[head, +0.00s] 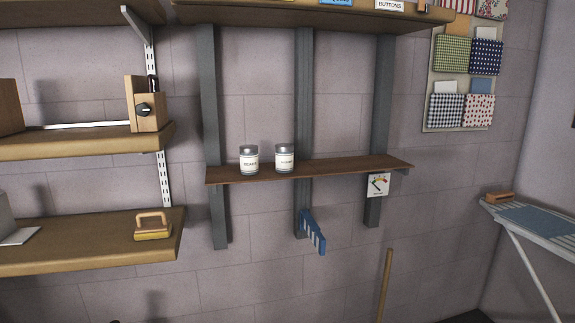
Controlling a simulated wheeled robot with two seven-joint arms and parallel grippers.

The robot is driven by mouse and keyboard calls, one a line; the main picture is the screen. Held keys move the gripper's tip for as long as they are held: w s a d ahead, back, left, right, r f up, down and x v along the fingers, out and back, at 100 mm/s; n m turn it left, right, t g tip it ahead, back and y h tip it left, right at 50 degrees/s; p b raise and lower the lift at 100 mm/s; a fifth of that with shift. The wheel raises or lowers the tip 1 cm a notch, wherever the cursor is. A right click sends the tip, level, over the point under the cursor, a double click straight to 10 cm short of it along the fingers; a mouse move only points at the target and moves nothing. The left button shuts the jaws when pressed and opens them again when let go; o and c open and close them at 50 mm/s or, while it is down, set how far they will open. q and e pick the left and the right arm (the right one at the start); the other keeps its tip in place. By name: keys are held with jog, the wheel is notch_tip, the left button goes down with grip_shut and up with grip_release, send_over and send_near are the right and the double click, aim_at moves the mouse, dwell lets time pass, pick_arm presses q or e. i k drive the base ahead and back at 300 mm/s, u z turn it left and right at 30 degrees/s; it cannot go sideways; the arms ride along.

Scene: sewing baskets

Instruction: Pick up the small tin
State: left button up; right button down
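Two small labelled containers with grey lids stand upright on a narrow brown wall shelf (330,166) in the head view. The left container (249,160) and the right container (285,159) look alike and stand a little apart. Their labels are too small to read surely, and I cannot tell which is the small tin or whether either is. Neither of my grippers shows in this view.
Wooden shelves stand at the left, with a wooden box (147,104) and a yellow-based brush (152,227). A blue object (312,231) hangs below the narrow shelf. An ironing board (540,222) stands at the right, near a wooden pole (386,285).

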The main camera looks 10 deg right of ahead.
aim_at(249, 153)
jog(key=z, duration=0.7)
jog(key=i, duration=1.4)
jog(key=u, duration=0.75)
